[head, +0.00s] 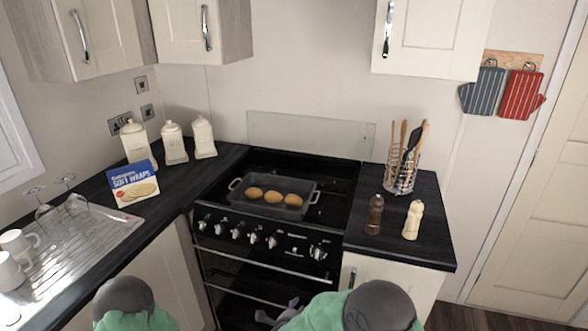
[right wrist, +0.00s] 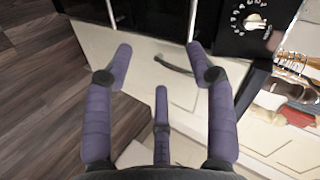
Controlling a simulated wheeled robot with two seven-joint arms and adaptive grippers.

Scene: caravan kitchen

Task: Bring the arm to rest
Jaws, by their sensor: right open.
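My right gripper (right wrist: 159,50) is open in the right wrist view, its purple-grey fingers spread. Nothing is between them. It is in front of a cream panel (right wrist: 140,85) with a dark handle, below the cooker front. In the head view a small purple-grey part, which looks like this gripper, shows low in front of the oven (head: 285,308), mostly hidden by my green and grey arm. My left gripper is not in view; only my left shoulder shows at the bottom.
A dark baking tray (head: 240,203) with three brown rolls sits on the hob. Two shakers (head: 375,215) and a utensil rack (head: 400,178) stand on the right worktop. Mugs, glasses, a wraps box (head: 134,186) and canisters (head: 173,143) are on the left. Wooden floor (right wrist: 35,90) is clear.

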